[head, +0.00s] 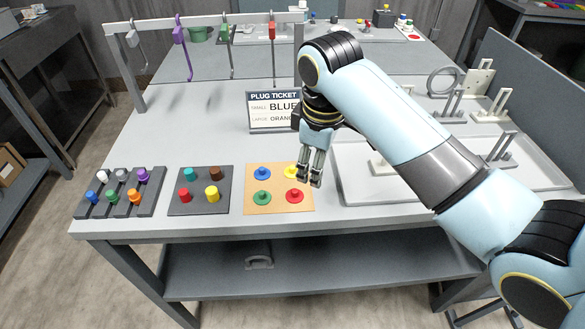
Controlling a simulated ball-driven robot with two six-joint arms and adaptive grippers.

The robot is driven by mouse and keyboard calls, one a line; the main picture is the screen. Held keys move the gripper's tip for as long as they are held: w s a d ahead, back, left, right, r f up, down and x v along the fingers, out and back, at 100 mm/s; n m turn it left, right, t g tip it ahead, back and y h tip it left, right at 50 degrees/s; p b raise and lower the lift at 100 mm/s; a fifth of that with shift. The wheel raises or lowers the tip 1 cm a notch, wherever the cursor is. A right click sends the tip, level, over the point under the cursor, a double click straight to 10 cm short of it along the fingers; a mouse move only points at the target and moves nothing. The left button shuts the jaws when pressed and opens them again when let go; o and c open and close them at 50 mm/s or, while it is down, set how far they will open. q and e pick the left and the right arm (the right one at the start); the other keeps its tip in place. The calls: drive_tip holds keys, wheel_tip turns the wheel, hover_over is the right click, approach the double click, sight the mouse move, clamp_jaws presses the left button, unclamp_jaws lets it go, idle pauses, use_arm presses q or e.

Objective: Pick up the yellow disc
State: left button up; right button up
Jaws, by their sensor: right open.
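The yellow disc (290,171) lies on a tan board (278,207) near the table's front edge, at the board's back right. My right gripper (310,182) points down just to the right of it, open and empty, over the board's right edge. Its fingers partly cover the disc's right side. I cannot tell how high the fingertips are. A blue disc (262,172), a green disc (262,198) and a red disc (294,196) share the board. My left gripper is not in view.
A dark board (200,207) with several coloured plugs, one yellow, stands left of the tan board. A slotted rack (120,208) is farther left. A plug ticket sign (274,110) stands behind. A pale tray (358,193) lies right. Hooks hang from a rail (200,20).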

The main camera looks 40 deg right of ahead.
sight(293, 167)
drive_tip(key=w+d+r+n+g, duration=0.1)
drive_tip(key=w+r+n, duration=0.15)
drive_tip(key=w, duration=0.65)
drive_tip(key=shift+y, duration=0.3)
wheel_tip(293, 167, down, 11)
drive_tip(key=shift+r+p, duration=0.2)
drive_tip(key=shift+p, duration=0.2)
drive_tip(key=shift+c, duration=0.3)
drive_tip(key=c, duration=0.8)
